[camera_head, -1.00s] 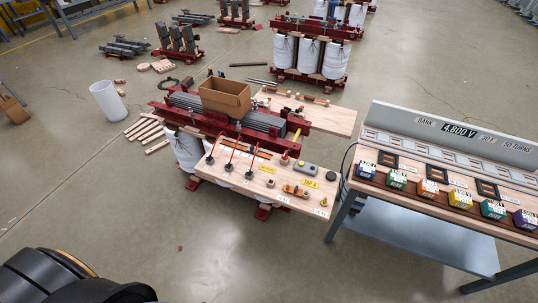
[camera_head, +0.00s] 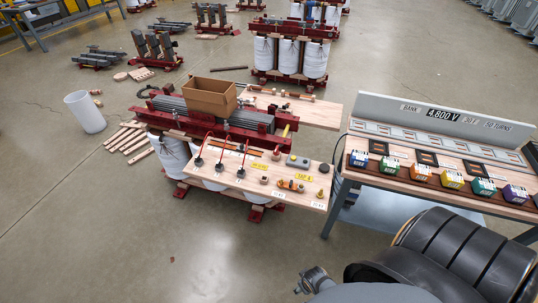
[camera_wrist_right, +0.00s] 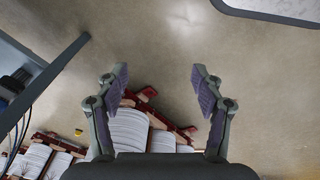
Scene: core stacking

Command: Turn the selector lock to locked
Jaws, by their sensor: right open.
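The wooden control board (camera_head: 215,178) lies across the front of a red-framed transformer in the head view. It carries red-stemmed levers (camera_head: 241,172), an orange fitting (camera_head: 291,185), a grey box (camera_head: 297,161), a round black part (camera_head: 324,168) and a small brass part (camera_head: 320,194). I cannot tell which of these is the selector lock, or its setting. My right gripper (camera_wrist_right: 160,85) is open and empty in the right wrist view, above the floor with white coils beyond it. In the head view part of it (camera_head: 313,281) shows low, in front of the board and apart from it. My left gripper is out of view.
A bench (camera_head: 362,185) with coloured blocks and a 4,800 V sign stands to the right. A cardboard box (camera_head: 208,97) sits on the transformer. A white cylinder (camera_head: 85,112) and wooden slats (camera_head: 128,137) are on the floor at left. The front floor is clear.

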